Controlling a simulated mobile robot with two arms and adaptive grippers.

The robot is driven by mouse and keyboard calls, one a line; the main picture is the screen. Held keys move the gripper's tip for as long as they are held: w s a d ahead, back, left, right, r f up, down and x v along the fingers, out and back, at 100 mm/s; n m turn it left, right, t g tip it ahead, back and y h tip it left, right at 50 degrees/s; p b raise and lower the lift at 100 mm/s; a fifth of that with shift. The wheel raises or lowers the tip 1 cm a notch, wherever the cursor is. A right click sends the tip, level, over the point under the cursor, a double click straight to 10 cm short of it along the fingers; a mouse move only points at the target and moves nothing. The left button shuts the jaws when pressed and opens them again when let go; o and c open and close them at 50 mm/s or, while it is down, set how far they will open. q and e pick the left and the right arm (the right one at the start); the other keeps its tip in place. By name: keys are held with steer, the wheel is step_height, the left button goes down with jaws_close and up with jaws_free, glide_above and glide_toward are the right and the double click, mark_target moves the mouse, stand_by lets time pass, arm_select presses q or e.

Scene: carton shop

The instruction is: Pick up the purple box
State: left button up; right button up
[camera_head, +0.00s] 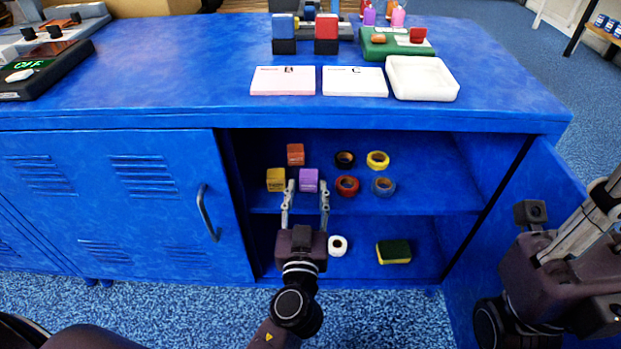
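The purple box (309,180) is a small cube on the upper shelf of the open blue cabinet. A yellow box (276,180) stands to its left and an orange-red box (295,154) stands behind it. My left gripper (306,186) reaches into the cabinet with its two fingers spread, one on each side of the purple box in the picture. I see no finger clearly touching the box. My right gripper is at the right edge, with grey finger parts (583,224) partly cut off by the frame.
Rolls of tape, such as the red one (347,186), stand to the right on the same shelf. The lower shelf holds a white roll (337,245) and a yellow-green sponge (393,252). The right cabinet door (541,180) is open. The left door (110,200) is closed.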

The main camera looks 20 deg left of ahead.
mark_target(308, 174)
arm_select(q)
steer(key=shift+x, duration=2.8)
steer(key=shift+r, duration=0.1)
steer(key=shift+c, duration=0.4)
steer(key=c, duration=0.9)
